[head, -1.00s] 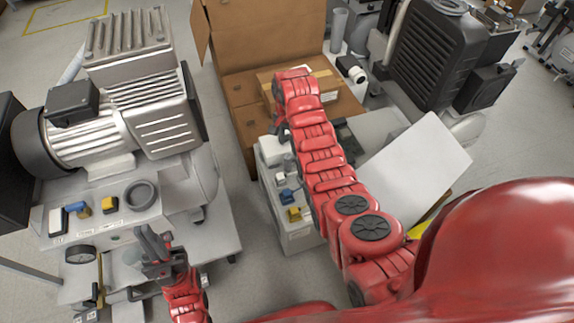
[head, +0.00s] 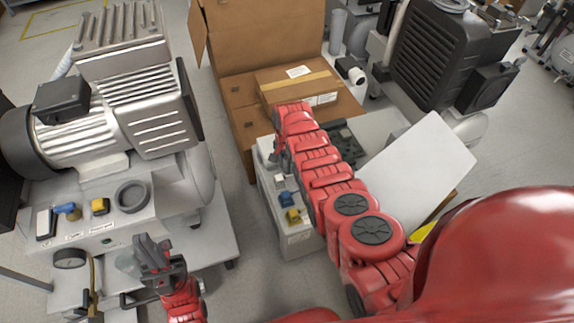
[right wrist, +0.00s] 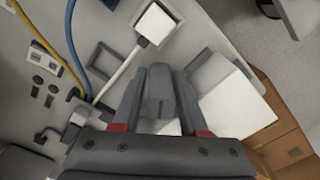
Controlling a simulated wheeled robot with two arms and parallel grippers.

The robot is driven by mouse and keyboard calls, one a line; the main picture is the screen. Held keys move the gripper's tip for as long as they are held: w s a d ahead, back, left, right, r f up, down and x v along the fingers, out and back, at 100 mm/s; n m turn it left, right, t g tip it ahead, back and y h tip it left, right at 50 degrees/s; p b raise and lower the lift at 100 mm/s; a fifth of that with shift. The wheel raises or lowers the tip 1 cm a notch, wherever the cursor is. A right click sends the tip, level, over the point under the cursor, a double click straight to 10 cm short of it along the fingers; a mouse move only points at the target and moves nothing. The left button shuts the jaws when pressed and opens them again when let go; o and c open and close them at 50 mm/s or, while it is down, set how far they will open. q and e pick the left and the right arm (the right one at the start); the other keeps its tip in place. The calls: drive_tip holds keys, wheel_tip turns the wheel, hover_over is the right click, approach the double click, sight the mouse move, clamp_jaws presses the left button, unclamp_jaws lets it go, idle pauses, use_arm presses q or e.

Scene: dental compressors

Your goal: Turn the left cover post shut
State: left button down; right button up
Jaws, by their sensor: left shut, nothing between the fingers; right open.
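My left gripper (head: 152,245) is shut and empty in front of the large compressor at the left of the head view. My right arm reaches over a grey-white unit (head: 298,238) in the middle; its gripper is mostly hidden there by the arm. In the right wrist view my right gripper (right wrist: 164,74) is open. A grey upright block (right wrist: 160,92), perhaps the cover post, shows between its fingers; I cannot tell whether they touch it. Which post is the left one is unclear.
The large compressor (head: 145,110) stands on a grey cart at left. A cardboard box (head: 300,84) sits behind my right arm. A tilted white panel (head: 418,165) is right of it. Blue and yellow hoses (right wrist: 70,45) cross the wrist view's left. Bare floor separates cart and unit.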

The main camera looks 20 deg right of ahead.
drive_tip(key=shift+c, duration=0.3)
clamp_jaws()
drive_tip(key=shift+n, duration=0.5)
drive_tip(key=n, duration=0.4)
drive_tip(key=shift+n, duration=0.4)
drive_tip(key=n, duration=0.5)
drive_tip(key=shift+p, duration=0.3)
